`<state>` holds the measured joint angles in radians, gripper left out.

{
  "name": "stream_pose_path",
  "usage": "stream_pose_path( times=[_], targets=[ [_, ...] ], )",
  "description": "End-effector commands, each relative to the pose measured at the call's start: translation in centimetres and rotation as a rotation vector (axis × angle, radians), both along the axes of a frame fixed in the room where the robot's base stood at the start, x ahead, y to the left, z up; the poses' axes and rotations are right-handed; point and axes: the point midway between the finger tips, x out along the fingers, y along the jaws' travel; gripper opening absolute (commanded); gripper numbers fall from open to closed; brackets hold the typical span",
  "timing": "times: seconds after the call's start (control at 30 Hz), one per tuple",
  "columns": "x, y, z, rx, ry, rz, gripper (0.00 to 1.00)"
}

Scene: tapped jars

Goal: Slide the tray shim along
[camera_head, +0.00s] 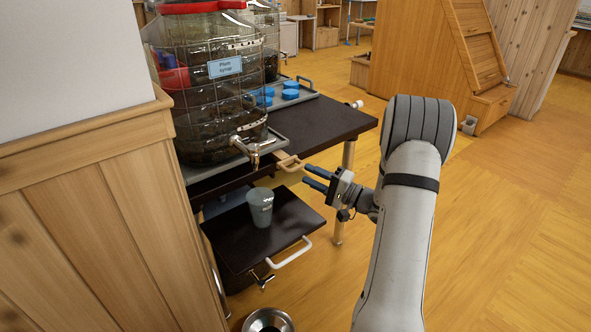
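A small tan piece with a raised grip, which looks like the tray shim (290,163), sits at the front edge of the dark table, by the corner of the grey tray (278,143). I cannot tell how far it reaches under the tray. My gripper (306,174) is just right of and below the shim in the picture. Its two dark fingers point left, apart, with nothing seen between them. The fingers look close to the shim, but contact cannot be made out. A large wire-caged jar labelled "Plum syrup" (225,67) stands on the tray, its metal tap (253,150) facing front.
Blue lids (290,93) lie on a second grey tray behind. A grey cup (260,207) stands on a lower dark shelf (290,216) with a white handle. A metal bowl (268,321) is on the floor. A wooden partition (95,230) blocks the left; floor at right is clear.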

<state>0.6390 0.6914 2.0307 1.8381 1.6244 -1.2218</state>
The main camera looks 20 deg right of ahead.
Motion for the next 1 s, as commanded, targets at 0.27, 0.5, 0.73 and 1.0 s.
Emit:
stream_pose_path(
  times=[0.27,0.5,0.73,1.0],
  targets=[
    [3.2,3.0,0.6,-0.001,0.0,0.006,0.34],
    [4.2,3.7,0.9,-0.001,0.001,0.003,0.34],
    [4.2,3.7,0.9,0.0,0.001,0.003,0.31],
    [4.1,3.7,0.9,0.0,0.001,0.003,0.09]
  ],
)
